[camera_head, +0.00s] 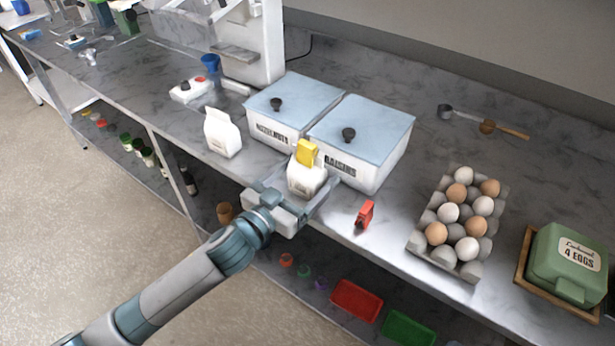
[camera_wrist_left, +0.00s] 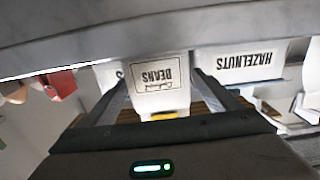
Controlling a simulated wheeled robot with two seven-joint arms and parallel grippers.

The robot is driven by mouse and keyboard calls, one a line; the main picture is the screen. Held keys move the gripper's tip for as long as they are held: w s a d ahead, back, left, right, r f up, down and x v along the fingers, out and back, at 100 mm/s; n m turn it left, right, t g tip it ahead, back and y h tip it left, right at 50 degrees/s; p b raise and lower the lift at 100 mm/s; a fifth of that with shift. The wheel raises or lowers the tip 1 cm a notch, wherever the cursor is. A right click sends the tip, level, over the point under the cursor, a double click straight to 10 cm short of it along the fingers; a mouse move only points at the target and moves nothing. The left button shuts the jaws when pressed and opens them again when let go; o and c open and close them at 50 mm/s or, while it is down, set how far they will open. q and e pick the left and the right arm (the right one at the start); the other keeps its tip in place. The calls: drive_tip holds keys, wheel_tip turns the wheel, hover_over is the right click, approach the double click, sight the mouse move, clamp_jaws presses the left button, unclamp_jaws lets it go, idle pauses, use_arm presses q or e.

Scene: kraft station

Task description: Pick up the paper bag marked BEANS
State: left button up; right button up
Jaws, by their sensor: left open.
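The paper bag marked BEANS (camera_head: 304,179) is a small white bag with a yellow clip (camera_head: 307,153) at its top. It stands upright near the counter's front edge, before the lidded bins. In the left wrist view the bag (camera_wrist_left: 160,88) appears upside down, its BEANS label facing the camera. My left gripper (camera_head: 297,190) is open at the bag, with a finger on either side of it. In the left wrist view the gripper (camera_wrist_left: 160,95) frames the bag between its fingers; whether they touch it I cannot tell. My right gripper is not in view.
Bins marked HAZELNUTS (camera_head: 273,135) and RAISINS (camera_head: 345,175) stand close behind the bag. Another white bag (camera_head: 222,134) stands to the left.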

sight(311, 164)
use_arm(q)
drive_tip(key=shift+c, duration=0.3)
drive_tip(key=c, duration=1.3)
drive_tip(key=shift+r, duration=0.45)
wheel_tip(311, 164, up, 2)
drive_tip(key=shift+r, duration=0.1)
drive_tip(key=shift+s+d+r+b, duration=0.25)
drive_tip(key=shift+d+r, duration=0.15)
drive_tip(key=shift+r, duration=0.1)
drive_tip(key=shift+s+d+r+b, duration=0.2)
drive_tip(key=shift+d+r, duration=0.15)
drive_tip(key=shift+r, duration=0.15)
drive_tip(key=s+d+r+b, duration=0.1)
drive_tip(key=s+d+r, duration=0.3)
drive_tip(key=d+r, duration=0.2)
drive_tip(key=d, duration=0.2)
drive_tip(key=shift+s+d, duration=0.35)
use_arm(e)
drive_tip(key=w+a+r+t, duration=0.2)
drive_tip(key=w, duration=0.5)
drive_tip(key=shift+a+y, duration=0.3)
